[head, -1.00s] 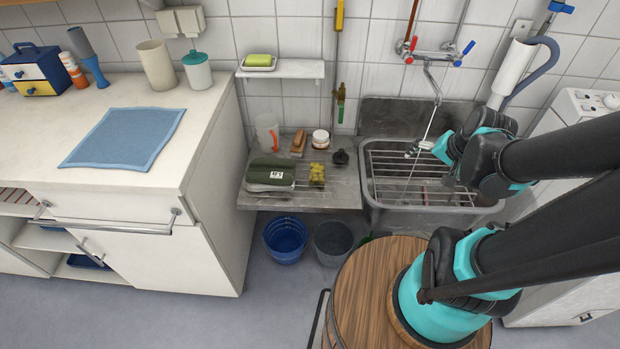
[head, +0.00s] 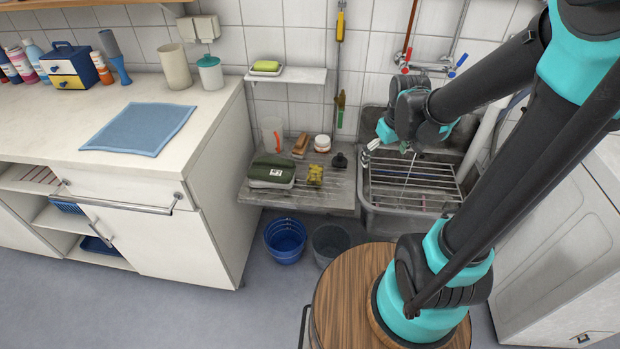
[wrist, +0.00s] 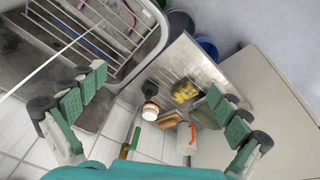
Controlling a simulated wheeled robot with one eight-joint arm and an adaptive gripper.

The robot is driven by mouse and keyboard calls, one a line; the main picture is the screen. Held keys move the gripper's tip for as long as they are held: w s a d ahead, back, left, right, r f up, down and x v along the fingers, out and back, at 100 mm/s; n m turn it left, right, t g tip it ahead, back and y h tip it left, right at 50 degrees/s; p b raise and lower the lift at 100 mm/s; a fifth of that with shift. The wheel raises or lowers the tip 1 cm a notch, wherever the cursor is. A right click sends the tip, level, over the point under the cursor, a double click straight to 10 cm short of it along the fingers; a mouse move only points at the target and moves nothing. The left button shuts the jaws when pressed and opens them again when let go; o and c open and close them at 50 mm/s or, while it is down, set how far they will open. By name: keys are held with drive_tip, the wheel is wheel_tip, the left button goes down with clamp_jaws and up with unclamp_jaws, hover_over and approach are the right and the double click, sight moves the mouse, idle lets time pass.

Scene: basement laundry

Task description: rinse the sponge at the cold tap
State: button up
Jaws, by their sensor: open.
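A lumpy yellow sponge (head: 315,174) lies on the slatted drainboard (head: 335,198) left of the sink (head: 366,207). It also shows in the wrist view (wrist: 186,91), between my spread fingers but farther off. My gripper (head: 368,151) is open and empty, above the left part of the sink, to the right of the sponge. Its green-padded fingers (wrist: 158,84) stand wide apart in the wrist view. The wall tap has a red handle (head: 404,69) and a blue handle (head: 461,60). My arm hides most of the spout.
A dark green pack (head: 272,166), a wooden brush (head: 300,145), a white jar (head: 322,143) and a clear jug (head: 272,132) crowd the drainboard around the sponge. A wire rack (head: 412,178) covers the sink. A shelf (head: 285,75) with soap juts out above. Two buckets stand below.

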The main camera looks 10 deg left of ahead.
drive_tip(key=w+a+f+n+g, duration=0.1)
drive_tip(key=w+a+f+n, duration=0.1)
drive_tip(key=w+a+n, duration=0.6)
drive_tip(key=n+g, duration=0.2)
drive_tip(key=n, duration=0.2)
approach(315, 171)
wheel_tip(315, 171, down, 4)
drive_tip(key=shift+s+a+r, duration=0.1)
drive_tip(key=shift+a, duration=0.05)
drive_tip(key=shift+s+f, duration=0.15)
drive_tip(key=shift+f, duration=3.1)
drive_tip(key=c, duration=0.9)
drive_tip(key=shift+r, duration=0.1)
